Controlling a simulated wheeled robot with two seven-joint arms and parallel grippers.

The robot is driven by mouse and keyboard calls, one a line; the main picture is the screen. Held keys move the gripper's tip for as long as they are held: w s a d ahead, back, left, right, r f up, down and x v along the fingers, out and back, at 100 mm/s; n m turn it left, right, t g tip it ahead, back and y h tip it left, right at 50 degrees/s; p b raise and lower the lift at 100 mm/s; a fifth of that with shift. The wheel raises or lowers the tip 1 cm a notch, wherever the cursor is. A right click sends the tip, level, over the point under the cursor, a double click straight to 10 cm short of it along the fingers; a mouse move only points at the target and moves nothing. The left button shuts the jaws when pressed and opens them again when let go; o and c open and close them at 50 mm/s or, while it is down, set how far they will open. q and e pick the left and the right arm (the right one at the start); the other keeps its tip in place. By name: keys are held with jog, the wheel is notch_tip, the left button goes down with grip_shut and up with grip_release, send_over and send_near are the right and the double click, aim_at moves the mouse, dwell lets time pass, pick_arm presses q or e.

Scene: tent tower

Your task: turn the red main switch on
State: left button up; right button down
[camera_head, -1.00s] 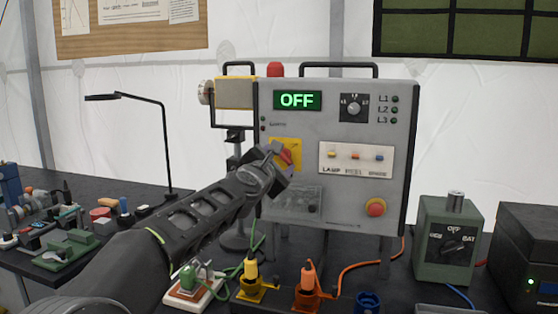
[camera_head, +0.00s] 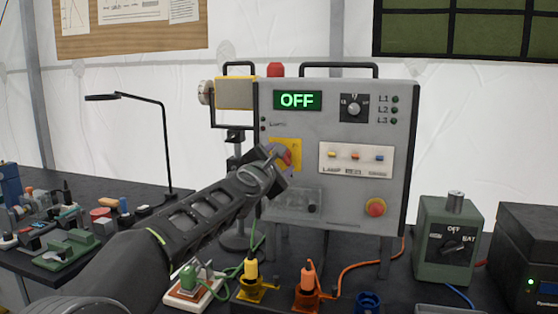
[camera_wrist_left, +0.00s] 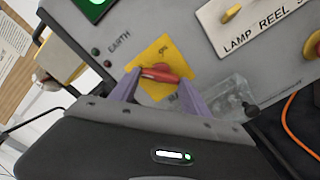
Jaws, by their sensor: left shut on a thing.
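The red main switch (camera_wrist_left: 160,75) sits on a yellow plate (camera_wrist_left: 162,53) on the front of a grey control panel (camera_head: 350,215). In the left wrist view its red handle lies roughly crosswise between my two purple fingers. My left gripper (camera_head: 285,157) is at the switch in the head view and is shut on its handle. The gripper hides part of the switch and plate in the head view. The green display (camera_head: 297,100) on the panel reads OFF. My right gripper is not in view.
A clear cover (camera_wrist_left: 228,95) is beside the plate. A red button (camera_head: 375,207) and a label strip with small toggles (camera_head: 355,158) are on the panel. Yellow (camera_head: 251,270) and orange (camera_head: 308,277) plugs stand below. A green box (camera_head: 447,240) is at right.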

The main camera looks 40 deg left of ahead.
pick_arm(q)
jog(key=shift+r+m+p, duration=0.1)
jog(key=shift+m+p, duration=1.6)
jog(key=shift+m, duration=6.7)
jog(key=o, duration=1.4)
jog(key=shift+b+v, duration=0.45)
jog(key=shift+v, duration=3.45)
